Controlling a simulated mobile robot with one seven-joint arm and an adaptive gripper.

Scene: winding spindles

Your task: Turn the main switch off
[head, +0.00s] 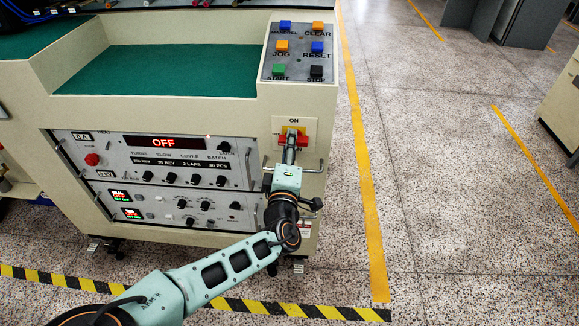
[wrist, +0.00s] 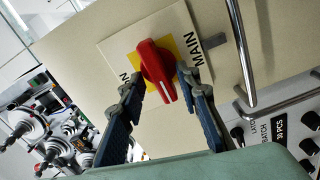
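The main switch is a red rotary handle (head: 303,138) on a yellow square and pale plate (head: 308,124), right of the console front. In the head view, "ON" is printed above it. In the wrist view, the red handle (wrist: 152,62) lies across the line between the plate's lettering and "MAIN", its white mark toward me. My gripper (head: 290,148) is at the switch, hiding part of it. In the wrist view its blue fingers (wrist: 164,86) are apart, one on each side of the handle, with gaps visible. The console display (head: 164,143) reads "OFF".
A metal bar handle (wrist: 246,55) runs close beside the switch plate. A button panel (head: 300,52) is above, and knob panels (head: 155,165) are left. Speckled floor (head: 440,200) to the right is open, with yellow lines.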

